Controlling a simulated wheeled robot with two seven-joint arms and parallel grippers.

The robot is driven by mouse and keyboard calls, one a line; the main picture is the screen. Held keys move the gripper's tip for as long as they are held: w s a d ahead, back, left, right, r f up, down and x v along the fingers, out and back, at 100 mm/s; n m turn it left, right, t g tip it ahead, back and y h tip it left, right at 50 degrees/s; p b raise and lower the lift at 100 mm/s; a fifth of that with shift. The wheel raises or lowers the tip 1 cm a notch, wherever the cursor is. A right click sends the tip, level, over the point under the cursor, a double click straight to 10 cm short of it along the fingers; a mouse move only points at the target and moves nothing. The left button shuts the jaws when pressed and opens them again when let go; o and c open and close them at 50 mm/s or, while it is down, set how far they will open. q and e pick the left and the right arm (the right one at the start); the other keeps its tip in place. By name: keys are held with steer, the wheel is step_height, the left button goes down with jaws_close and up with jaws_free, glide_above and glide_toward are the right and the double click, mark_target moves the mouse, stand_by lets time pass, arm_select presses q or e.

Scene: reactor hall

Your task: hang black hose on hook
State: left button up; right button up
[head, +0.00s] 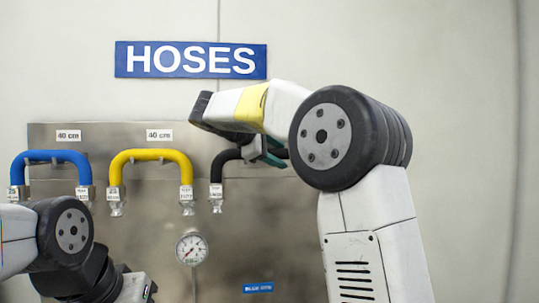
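The black hose (226,158) is at the right of the steel panel, with its left end and white-labelled metal fitting hanging down. Its top is level with the other hoses. My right gripper (264,153) is at the top of this hose, with grey and teal finger parts around or just in front of it. I cannot tell whether the fingers are closed on it. The hose's right end is hidden behind my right arm. No hook for the black hose can be made out. My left arm is at the lower left; its fingers do not show.
A blue hose (55,155) and a yellow hose (150,155) hang to the left on the steel panel (130,240), under "40 cm" labels. A pressure gauge (192,249) sits below. A blue HOSES sign (190,60) is above. The wall at right is bare.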

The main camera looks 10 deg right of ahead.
steer(key=shift+a, duration=0.1)
steer(key=v, duration=0.7)
steer(key=s+r, duration=0.3)
steer(key=s, duration=0.8)
steer(key=shift+s+a+r, duration=0.25)
steer(key=shift+r, duration=0.05)
stand_by(0.6)
